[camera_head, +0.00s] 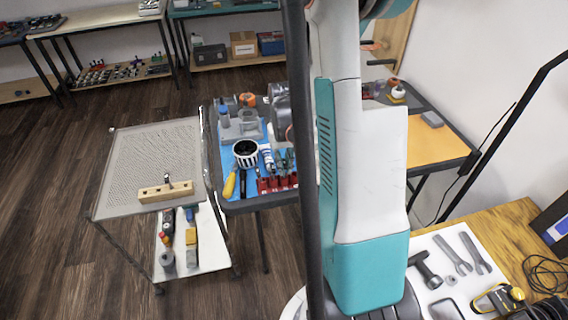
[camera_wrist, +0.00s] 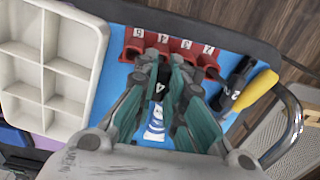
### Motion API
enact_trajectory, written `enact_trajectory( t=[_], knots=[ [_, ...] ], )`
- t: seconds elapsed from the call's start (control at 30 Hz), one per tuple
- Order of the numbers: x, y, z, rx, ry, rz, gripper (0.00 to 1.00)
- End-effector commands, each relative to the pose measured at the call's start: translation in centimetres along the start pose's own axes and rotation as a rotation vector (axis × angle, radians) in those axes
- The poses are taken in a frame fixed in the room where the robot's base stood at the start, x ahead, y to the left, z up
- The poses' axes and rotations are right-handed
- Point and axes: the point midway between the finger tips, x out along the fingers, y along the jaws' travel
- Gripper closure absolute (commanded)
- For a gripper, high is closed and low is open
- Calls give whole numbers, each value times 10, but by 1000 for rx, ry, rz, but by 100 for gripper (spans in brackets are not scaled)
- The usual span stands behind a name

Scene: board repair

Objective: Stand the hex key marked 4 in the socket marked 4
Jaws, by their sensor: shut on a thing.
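My gripper (camera_wrist: 166,66) is shut on a black hex key (camera_wrist: 158,88) marked 4, which sits between the teal fingers in the wrist view. A row of red sockets (camera_wrist: 133,46) with white numbers lies just beyond the fingertips. The fingers hide part of the row and the key's lower end, so I cannot tell whether the key is in a socket. In the head view the red sockets (camera_head: 275,184) stand at the blue mat's front edge, with the gripper (camera_head: 285,166) above them.
A black piece (camera_wrist: 234,94) marked 2 and a yellow-handled screwdriver (camera_wrist: 256,92) lie right of the sockets. A white compartment tray (camera_wrist: 93,45) stands close on the left.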

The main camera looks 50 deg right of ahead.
Motion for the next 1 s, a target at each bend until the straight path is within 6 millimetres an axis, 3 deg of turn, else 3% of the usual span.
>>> enact_trajectory(
  t=[1.0],
  knots=[
    [6,0,0,0,0,0,100]
  ],
)
